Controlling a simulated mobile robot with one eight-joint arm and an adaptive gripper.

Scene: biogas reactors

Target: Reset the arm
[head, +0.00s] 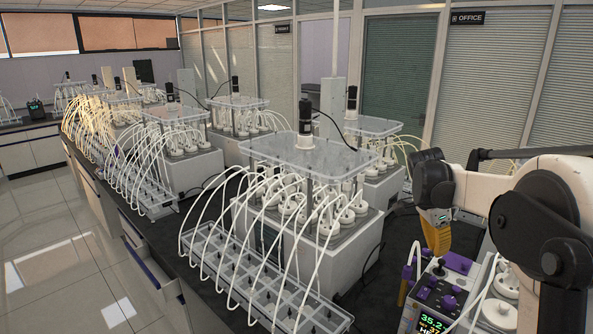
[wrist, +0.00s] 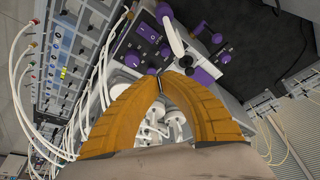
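My gripper (head: 438,252) hangs on my arm at the right of the head view, its orange fingers pointing down. It is just above a control unit with purple knobs (head: 447,272) and a lit display (head: 432,322). In the wrist view, the two curved fingers of my gripper (wrist: 160,73) arch together and their tips meet. No held object shows between them. Past the tips are a white lever-like part (wrist: 171,38) and the purple-knobbed panel (wrist: 134,45). I cannot tell whether the fingertips touch anything there.
A biogas reactor (head: 303,256) with white hoses and a clear tube rack (head: 262,283) stands left of my gripper. More reactors (head: 182,160) line the dark bench. A drawer (head: 150,262) stands open on the aisle side. The tiled floor (head: 55,250) at left is clear.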

